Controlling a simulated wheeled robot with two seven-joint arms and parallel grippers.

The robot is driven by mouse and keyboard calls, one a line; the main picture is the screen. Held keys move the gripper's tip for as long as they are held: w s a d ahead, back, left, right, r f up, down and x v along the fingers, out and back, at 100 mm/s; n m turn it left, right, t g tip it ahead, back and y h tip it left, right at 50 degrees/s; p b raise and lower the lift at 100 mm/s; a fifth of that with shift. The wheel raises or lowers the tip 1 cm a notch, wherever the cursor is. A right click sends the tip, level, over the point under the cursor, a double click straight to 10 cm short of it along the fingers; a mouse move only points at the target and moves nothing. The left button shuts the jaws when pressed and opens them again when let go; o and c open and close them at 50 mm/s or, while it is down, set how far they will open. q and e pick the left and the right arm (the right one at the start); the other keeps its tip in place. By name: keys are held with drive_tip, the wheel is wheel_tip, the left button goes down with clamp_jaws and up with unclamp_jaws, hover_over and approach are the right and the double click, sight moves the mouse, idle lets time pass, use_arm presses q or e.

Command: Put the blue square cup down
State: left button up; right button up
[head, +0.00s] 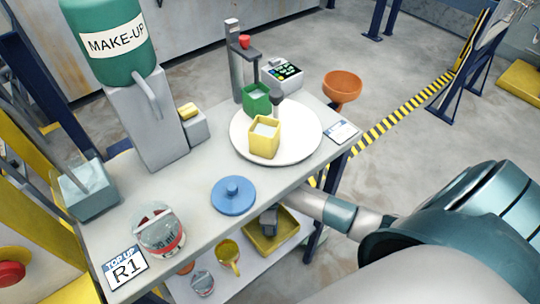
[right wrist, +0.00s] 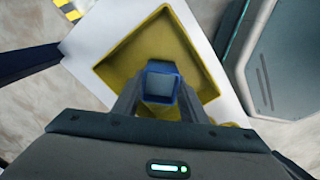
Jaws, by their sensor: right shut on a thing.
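The blue square cup (right wrist: 150,68) is between the two fingers of my right gripper (right wrist: 160,98), which is shut on it. In the right wrist view the cup's square opening shows, with a pale grey inside. Behind it lies a yellow tray (right wrist: 198,42). In the head view my right gripper (head: 268,222) reaches below the tabletop, over the yellow tray (head: 254,243) on the lower shelf. I cannot make out the blue cup there, nor whether it touches the tray. My left gripper is not in view.
The tabletop (head: 198,170) overhangs the shelf (head: 235,283). Above, a white round plate (head: 308,133) carries yellow (head: 264,140) and green (head: 256,102) square cups.

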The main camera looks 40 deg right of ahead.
drive_tip(key=shift+f, duration=0.15)
drive_tip(key=o, duration=1.1)
drive_tip(key=shift+r, duration=0.35)
use_arm(q)
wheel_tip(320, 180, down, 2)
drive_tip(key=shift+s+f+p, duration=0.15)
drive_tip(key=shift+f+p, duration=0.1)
drive_tip(key=shift+p, duration=0.1)
use_arm(e)
wheel_tip(320, 180, up, 7)
drive_tip(key=shift+r, duration=0.1)
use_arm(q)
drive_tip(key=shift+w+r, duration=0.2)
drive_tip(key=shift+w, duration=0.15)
